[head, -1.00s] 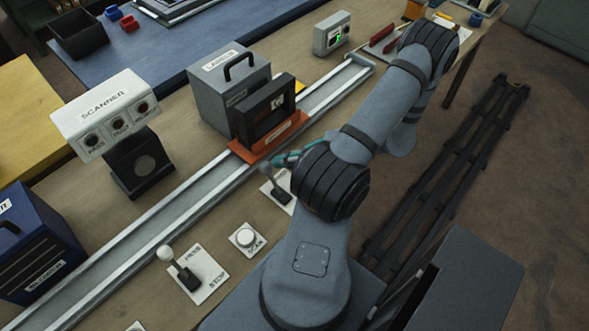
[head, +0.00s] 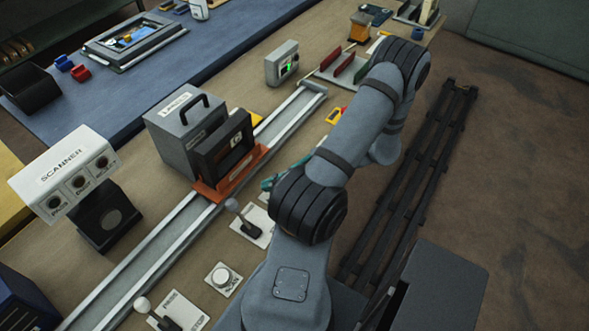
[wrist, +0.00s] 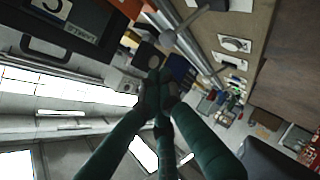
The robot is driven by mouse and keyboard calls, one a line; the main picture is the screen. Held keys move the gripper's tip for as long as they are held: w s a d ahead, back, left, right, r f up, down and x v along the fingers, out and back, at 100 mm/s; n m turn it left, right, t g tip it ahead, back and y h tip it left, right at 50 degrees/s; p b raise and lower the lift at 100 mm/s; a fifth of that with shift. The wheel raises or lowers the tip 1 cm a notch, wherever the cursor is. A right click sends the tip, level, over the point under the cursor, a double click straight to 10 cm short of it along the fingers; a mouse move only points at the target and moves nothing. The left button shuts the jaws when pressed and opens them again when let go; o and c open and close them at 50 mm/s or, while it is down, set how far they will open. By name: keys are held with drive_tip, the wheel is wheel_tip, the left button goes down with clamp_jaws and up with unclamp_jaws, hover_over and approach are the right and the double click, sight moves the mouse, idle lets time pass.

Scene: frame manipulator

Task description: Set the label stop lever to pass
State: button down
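The lever by the labeler has a grey ball knob (head: 232,204) and a dark stem on a white plate (head: 255,225). Its knob leans toward the upper left in the head view. My arm hides part of the plate, and I cannot read its markings. The labeler (head: 186,128) stands behind it, across the conveyor. My gripper (head: 268,183) is low beside the lever, to the right of the knob, mostly hidden by my arm. In the wrist view, the teal fingers of my gripper (wrist: 160,88) have their dark tips together. A lever knob (wrist: 168,38) shows beyond the tips, apparently apart from them.
A second lever (head: 160,318) and a round scan button (head: 222,278) are nearer the front. The scanner (head: 66,175) stands at left. An orange carriage with a dark framed block (head: 225,155) sits on the conveyor (head: 150,255) close to my gripper.

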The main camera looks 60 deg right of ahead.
drive_tip(key=v, duration=0.6)
drive_tip(key=shift+d+r+b, duration=0.15)
drive_tip(key=shift+r+b, duration=0.3)
drive_tip(key=shift+r, duration=0.15)
drive_tip(key=s+f+x, duration=0.1)
drive_tip(key=x, duration=1.2)
drive_tip(key=shift+w+a+f+b, duration=0.3)
drive_tip(key=shift+a+f+b, duration=0.05)
drive_tip(key=shift+f+b, duration=0.1)
